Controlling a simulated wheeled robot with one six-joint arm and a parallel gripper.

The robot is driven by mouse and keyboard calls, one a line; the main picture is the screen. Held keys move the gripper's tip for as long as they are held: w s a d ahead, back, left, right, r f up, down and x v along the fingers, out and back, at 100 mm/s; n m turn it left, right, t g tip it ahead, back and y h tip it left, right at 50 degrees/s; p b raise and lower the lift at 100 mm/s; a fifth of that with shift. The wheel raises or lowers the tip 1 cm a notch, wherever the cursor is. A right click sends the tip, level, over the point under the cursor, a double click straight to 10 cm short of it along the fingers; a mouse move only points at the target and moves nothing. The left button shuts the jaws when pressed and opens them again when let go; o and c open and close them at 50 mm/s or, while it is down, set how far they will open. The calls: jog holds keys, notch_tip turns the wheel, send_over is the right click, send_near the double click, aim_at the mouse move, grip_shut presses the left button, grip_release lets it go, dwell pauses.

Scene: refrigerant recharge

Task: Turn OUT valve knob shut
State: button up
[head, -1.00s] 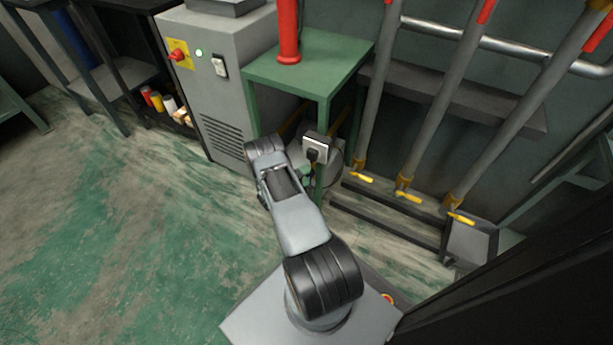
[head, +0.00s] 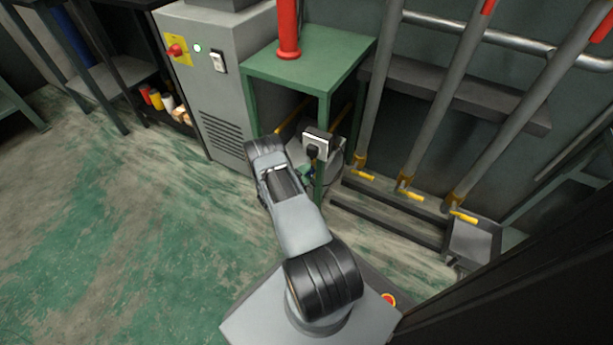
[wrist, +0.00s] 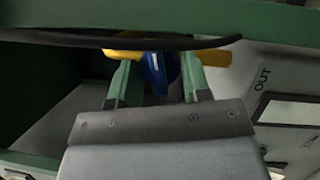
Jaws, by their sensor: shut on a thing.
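In the wrist view, my gripper (wrist: 156,82) has its two green fingers closed around a blue knob (wrist: 154,70). The knob sits between the fingertips, in front of a yellow bar (wrist: 214,58). The label OUT (wrist: 262,78) is printed on a pale surface to the right of the knob. In the head view, my arm reaches down beside the green table, and the gripper is mostly hidden behind my wrist and a table leg. The knob cannot be made out there.
A green table (head: 312,62) stands above the work area, with a red cylinder (head: 288,30) on it. A dark cable (wrist: 150,42) crosses just above the fingers. A grey cabinet (head: 215,85) is to the left; pipes with yellow levers (head: 410,194) are to the right. Open floor lies left.

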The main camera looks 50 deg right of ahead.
jog(key=shift+f+n+h, duration=0.1)
jog(key=shift+n+h, duration=0.3)
jog(key=shift+n, duration=0.6)
jog(key=o, duration=0.9)
jog(key=p+v, duration=0.2)
jog(key=v, duration=1.1)
jog(key=shift+a, duration=0.45)
